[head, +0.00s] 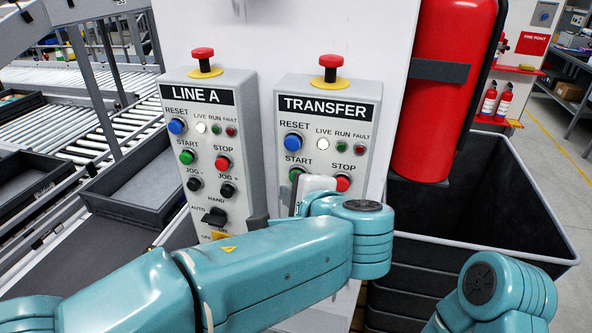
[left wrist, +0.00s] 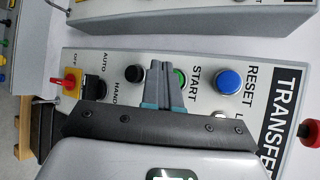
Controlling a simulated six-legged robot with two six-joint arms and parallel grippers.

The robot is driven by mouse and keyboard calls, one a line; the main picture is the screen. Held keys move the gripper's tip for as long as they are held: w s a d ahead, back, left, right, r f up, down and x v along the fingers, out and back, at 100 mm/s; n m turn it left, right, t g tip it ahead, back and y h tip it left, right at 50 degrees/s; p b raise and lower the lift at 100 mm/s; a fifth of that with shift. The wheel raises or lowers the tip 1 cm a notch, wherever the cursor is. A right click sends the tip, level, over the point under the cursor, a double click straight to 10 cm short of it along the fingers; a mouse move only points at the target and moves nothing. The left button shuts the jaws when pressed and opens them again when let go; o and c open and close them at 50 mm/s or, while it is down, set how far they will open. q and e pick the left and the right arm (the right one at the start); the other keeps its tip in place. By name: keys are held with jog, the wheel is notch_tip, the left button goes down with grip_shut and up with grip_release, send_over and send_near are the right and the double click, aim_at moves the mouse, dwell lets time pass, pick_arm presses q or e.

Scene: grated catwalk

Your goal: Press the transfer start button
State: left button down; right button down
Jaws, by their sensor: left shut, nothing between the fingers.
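The TRANSFER panel (head: 373,114) is a grey box on a white post, with a blue RESET button, a green START button (head: 296,173) and a red STOP button. My left gripper (head: 299,190) is shut and empty, in front of the panel just below START; my wrist hides the lower panel. In the left wrist view the shut fingertips (left wrist: 160,66) lie beside the green START button (left wrist: 180,77) and overlap its edge. I cannot tell whether they touch it. The blue RESET button (left wrist: 229,81) is farther right there. My right gripper is out of view.
The similar LINE A panel (head: 245,130) stands left of TRANSFER. Red mushroom buttons top both boxes (head: 203,54) (head: 331,62). A red cylinder (head: 445,110) and a dark bin (head: 545,225) are at right. Roller conveyors (head: 75,140) with grey trays lie left.

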pick_arm(q)
jog(key=shift+w+d, duration=0.2)
jog(key=shift+w, duration=0.35)
jog(key=shift+w, duration=0.15)
dwell(1.6)
jog(key=shift+w+d, duration=0.15)
jog(key=shift+w, duration=0.1)
jog(key=shift+w+d+p, duration=0.2)
jog(key=shift+w+p, duration=0.5)
jog(key=shift+w, duration=0.05)
dwell(1.0)
jog(key=shift+s, duration=0.1)
jog(key=shift+s+a+b, duration=0.2)
jog(key=shift+s+b, duration=0.25)
jog(key=shift+s, duration=0.1)
jog(key=shift+s+a+b, duration=0.15)
jog(key=shift+s+b, duration=0.3)
jog(key=shift+s, duration=0.1)
jog(key=shift+f, duration=0.1)
